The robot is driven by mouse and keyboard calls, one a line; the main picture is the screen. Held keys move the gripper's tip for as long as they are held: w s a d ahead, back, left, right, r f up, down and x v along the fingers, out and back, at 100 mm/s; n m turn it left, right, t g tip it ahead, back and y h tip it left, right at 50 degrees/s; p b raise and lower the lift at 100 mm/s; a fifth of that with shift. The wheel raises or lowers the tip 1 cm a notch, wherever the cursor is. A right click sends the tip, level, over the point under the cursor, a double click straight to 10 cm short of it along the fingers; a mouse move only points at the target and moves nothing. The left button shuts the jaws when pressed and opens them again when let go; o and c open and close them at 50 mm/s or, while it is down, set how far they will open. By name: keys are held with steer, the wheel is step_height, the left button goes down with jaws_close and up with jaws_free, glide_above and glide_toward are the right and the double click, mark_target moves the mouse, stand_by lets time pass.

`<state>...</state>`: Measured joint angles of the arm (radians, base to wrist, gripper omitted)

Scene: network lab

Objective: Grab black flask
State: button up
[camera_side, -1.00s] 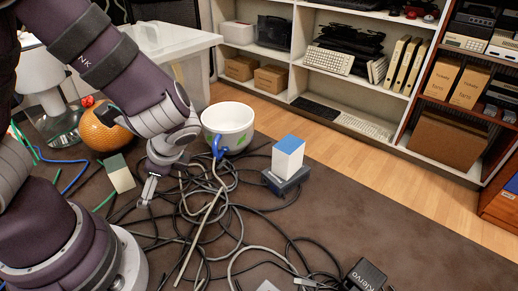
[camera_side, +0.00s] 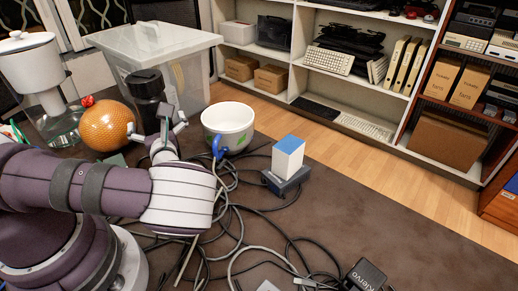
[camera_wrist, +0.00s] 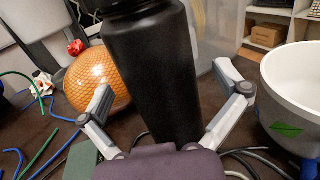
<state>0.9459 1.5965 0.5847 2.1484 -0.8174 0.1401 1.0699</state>
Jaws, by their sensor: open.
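The black flask (camera_side: 146,92) stands upright on the dark table between the orange ball and the white mug. My gripper (camera_side: 166,125) is at the flask's near side, low in front of it. In the wrist view the flask (camera_wrist: 151,72) fills the middle, and its top is cut off by the frame. The fingers of my gripper (camera_wrist: 166,100) are spread, one on each side of the flask, with a visible gap on the left. The flask's base is hidden behind my gripper.
An orange ball (camera_side: 107,126) stands close left of the flask, and a large white mug (camera_side: 228,124) close right. A clear plastic bin (camera_side: 186,80) is behind. Tangled cables (camera_side: 240,215) lie in front. A blue-and-white box (camera_side: 288,155) is farther right.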

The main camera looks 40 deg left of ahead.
steer(key=shift+w+a, duration=0.25)
steer(key=shift+a, duration=0.4)
steer(key=shift+c, duration=0.3)
steer(key=c, duration=1.3)
steer(key=shift+o, duration=0.2)
steer(key=shift+r, duration=0.1)
